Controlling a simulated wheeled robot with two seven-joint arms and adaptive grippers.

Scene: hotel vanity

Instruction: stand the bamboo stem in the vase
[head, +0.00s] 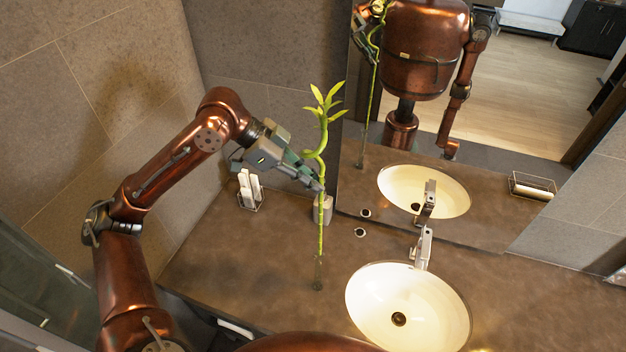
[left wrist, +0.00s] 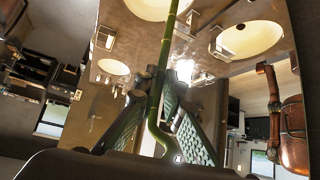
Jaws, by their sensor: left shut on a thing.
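The bamboo stem (head: 320,232) is long, green and nearly upright, with a curl and leaves at its top. My left gripper (head: 317,185) is shut on it below the curl. In the left wrist view the stem (left wrist: 169,45) runs between the fingers (left wrist: 166,100). A small, see-through vase (head: 318,274) appears on the counter under the stem's lower end. It is faint, so I cannot tell whether the stem's tip is inside it or just above it. My right gripper shows only as a small, unclear reflection in the mirror.
A white basin (head: 408,312) with a metal faucet (head: 422,248) lies right of the stem. A grey container (head: 323,209) stands behind the stem. A wire holder with white rolls (head: 250,188) is at the back left. The mirror (head: 400,170) bounds the counter behind. The counter's left part is clear.

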